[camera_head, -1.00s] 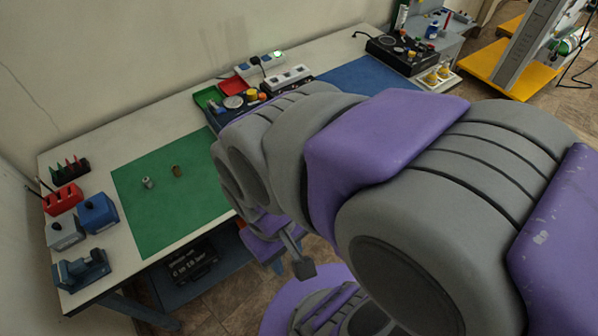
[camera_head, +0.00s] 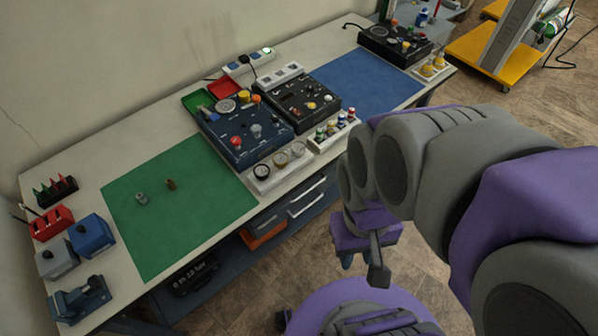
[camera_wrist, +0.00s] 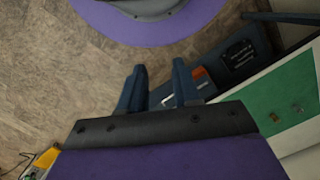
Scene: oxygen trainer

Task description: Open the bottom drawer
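The drawer unit (camera_head: 288,212) hangs under the front edge of the workbench. It is dark blue, with white bar handles one above another at its right part. The lower handle (camera_head: 307,205) is in the head view, and a white handle (camera_wrist: 166,100) also shows between my fingers in the wrist view. My gripper (camera_head: 356,262) is in front of and to the right of the unit, apart from it, above the floor. In the wrist view its two blue fingers (camera_wrist: 158,85) are spread and nothing is held. The drawers look shut; the unit's lower part is hard to make out.
An orange item (camera_head: 263,235) and a black case (camera_head: 194,274) sit under the bench. The bench top carries a green mat (camera_head: 175,205), a blue mat (camera_head: 365,85) and several control boxes. Bare floor (camera_head: 255,290) lies in front.

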